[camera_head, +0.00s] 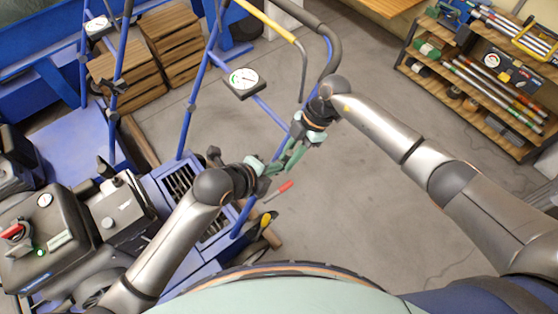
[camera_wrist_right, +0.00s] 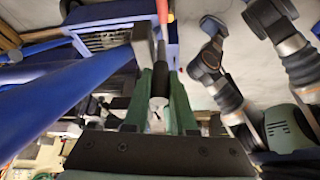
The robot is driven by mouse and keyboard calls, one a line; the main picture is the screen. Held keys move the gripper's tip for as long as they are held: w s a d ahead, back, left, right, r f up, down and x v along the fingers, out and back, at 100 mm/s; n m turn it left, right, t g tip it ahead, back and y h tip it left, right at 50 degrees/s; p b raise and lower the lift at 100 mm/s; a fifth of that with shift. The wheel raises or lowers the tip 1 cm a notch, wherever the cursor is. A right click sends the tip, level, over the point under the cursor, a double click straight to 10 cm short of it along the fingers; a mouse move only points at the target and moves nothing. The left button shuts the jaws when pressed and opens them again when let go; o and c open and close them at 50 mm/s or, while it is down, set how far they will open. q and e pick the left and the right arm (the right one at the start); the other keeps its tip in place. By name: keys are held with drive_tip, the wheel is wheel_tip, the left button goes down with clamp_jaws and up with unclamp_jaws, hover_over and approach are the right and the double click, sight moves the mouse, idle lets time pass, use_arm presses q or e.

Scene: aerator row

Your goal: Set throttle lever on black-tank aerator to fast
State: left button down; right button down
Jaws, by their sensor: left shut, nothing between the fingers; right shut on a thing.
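A blue-framed aerator (camera_head: 172,176) stands left of centre in the head view, with a slatted blue deck and a dark unit with a grey top (camera_head: 117,208). A round dial (camera_head: 243,80) sits on its upright handle frame. My right gripper (camera_head: 288,160) is near the frame's lower right bar. In the right wrist view its green fingers (camera_wrist_right: 160,95) are shut on a dark cylindrical piece with a pale lower end (camera_wrist_right: 159,85); I cannot tell whether this is the throttle lever. My left gripper (camera_head: 266,174) is shut and empty, close beside the right. A red-tipped rod (camera_head: 280,189) shows just below them.
A black engine unit (camera_head: 50,245) with a red knob and green light stands at lower left. Wooden crates (camera_head: 130,80) are at upper left. A tool shelf (camera_head: 480,75) stands at upper right. A yellow-and-black handle (camera_head: 265,20) crosses the top. Bare floor (camera_head: 375,190) lies right of centre.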

use_arm(q)
drive_tip(key=shift+w+d+f, duration=0.1)
drive_tip(key=shift+w+d, duration=0.6)
drive_tip(key=shift+w, duration=0.05)
drive_tip(key=shift+d, duration=0.1)
